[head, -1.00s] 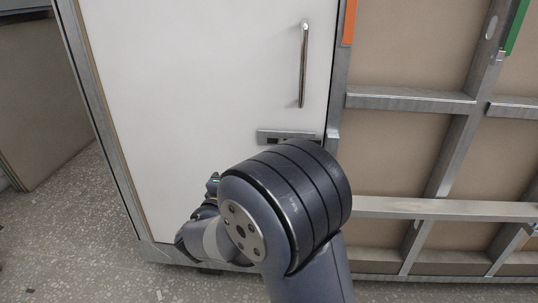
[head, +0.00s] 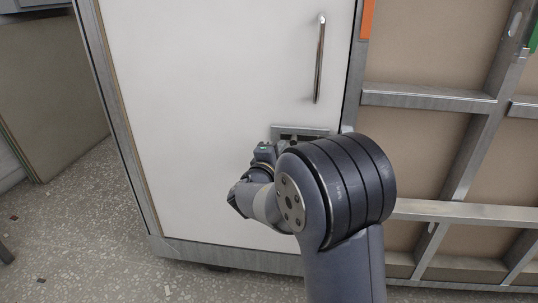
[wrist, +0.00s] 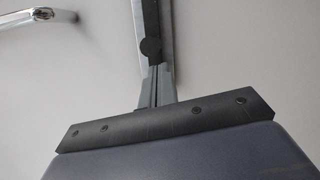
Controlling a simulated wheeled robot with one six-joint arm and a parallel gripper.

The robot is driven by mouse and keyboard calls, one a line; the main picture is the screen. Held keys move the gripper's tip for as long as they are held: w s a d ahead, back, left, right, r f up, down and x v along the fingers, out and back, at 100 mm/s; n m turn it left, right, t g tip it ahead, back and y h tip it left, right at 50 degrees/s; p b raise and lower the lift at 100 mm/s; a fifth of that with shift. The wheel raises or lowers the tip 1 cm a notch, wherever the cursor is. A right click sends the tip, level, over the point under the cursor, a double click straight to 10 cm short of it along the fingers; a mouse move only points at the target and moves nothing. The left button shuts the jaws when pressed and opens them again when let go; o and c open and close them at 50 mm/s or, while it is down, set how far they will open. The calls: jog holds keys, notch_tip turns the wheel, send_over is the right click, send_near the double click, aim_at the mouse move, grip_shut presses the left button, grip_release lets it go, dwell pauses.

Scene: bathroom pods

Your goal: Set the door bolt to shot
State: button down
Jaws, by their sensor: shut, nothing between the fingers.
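The door bolt (head: 302,132) is a grey metal plate on the white door (head: 215,85), low down near its right edge and below the handle. My arm covers its lower part, so the bolt's position cannot be read. My gripper (wrist: 155,75) shows in the wrist view with its fingers shut together and nothing held. A dark round piece shows at the fingertips against a grey metal strip; whether it is a bolt knob or part of the fingers is unclear. In the head view my wrist is just below and left of the plate, with the fingertips not clearly visible.
The upright chrome handle (head: 319,60) stands out from the door above the bolt, and its end shows in the wrist view (wrist: 42,15). A metal-framed panel wall (head: 430,97) lies to the right. Speckled floor (head: 95,245) is open at lower left.

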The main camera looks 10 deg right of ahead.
aim_at(306, 140)
jog(key=shift+s+d, duration=0.1)
jog(key=shift+d, duration=0.1)
jog(key=d+b, duration=0.1)
jog(key=s+d+b, duration=0.1)
jog(key=d+b, duration=0.3)
jog(key=shift+s, duration=0.3)
jog(key=shift+a, duration=0.1)
dwell(0.3)
jog(key=s+a+f, duration=0.1)
jog(key=s+a, duration=0.6)
jog(key=a, duration=0.2)
jog(key=shift+s+f, duration=0.1)
